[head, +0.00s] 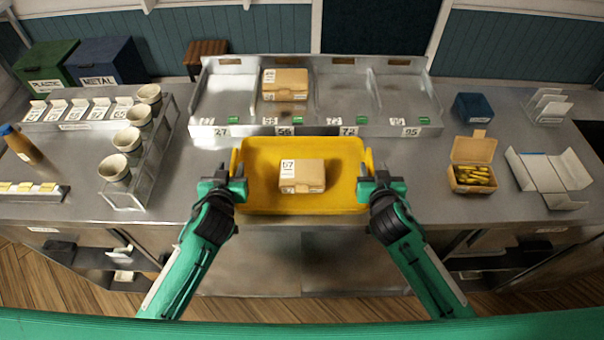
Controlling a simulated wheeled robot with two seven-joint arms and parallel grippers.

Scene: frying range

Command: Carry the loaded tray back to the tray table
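The yellow tray (255,203) lies at the front of the steel counter, in the middle of the head view. A closed brown carton (312,177) with a white label reading 57 sits inside it. My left gripper (231,172) is at the tray's left rim, with its two fingers visibly apart. My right gripper (375,174) is at the right rim, also with its fingers apart. The fingers seem to straddle the rims, but contact is not clear. No tray table can be made out.
Behind the tray stands a rack (343,98) with numbered bays, one holding another carton (284,84). A cup rack (142,150) stands left. An open box of yellow food (472,165) and a white open carton (548,178) stand right. Wooden floor (290,309) shows in front.

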